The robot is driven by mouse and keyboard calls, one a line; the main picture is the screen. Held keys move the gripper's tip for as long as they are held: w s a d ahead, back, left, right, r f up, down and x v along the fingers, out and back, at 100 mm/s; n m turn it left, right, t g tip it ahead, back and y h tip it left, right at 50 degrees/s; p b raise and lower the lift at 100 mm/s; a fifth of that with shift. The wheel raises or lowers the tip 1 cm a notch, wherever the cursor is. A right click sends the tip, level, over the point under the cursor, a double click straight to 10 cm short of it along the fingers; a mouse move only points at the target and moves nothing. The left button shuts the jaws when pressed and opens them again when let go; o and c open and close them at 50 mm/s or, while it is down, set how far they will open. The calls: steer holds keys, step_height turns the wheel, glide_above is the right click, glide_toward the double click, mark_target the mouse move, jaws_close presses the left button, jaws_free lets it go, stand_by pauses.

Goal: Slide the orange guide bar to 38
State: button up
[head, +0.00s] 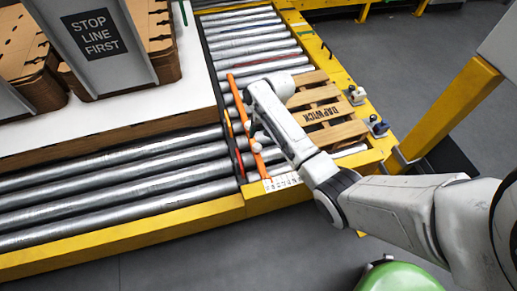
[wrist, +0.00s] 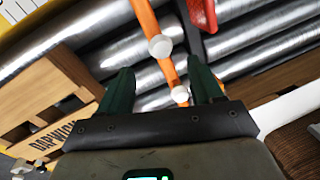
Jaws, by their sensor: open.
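The orange guide bar (head: 262,166) lies across the rollers beside the wooden pallet, with its near end at a white number scale (head: 283,181). The numbers are too small to read. In the wrist view the bar (wrist: 146,16) runs down between the fingers and carries two white knobs, one at mid-frame (wrist: 160,46) and one lower (wrist: 180,95). My gripper (wrist: 158,66) is open, one dark green finger on each side of the bar. I cannot tell whether either finger touches it.
A wooden pallet (head: 326,113) marked DAPWICK sits right of the bar. A dark rail (head: 219,88) runs left of it, with a red part (wrist: 203,14) in the wrist view. A white board (head: 140,112) with stacked brown sheets fills the left.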

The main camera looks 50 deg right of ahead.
mark_target(258, 145)
steer(key=f+b, duration=0.1)
steer(key=f, duration=0.2)
steer(key=w+a+f+b, duration=0.1)
steer(key=f, duration=0.2)
steer(key=f+b, duration=0.2)
steer(key=f, duration=0.1)
steer(key=shift+w+a+f, duration=0.15)
steer(key=shift+a+f, duration=0.05)
steer(key=shift+f, duration=0.2)
jaws_close()
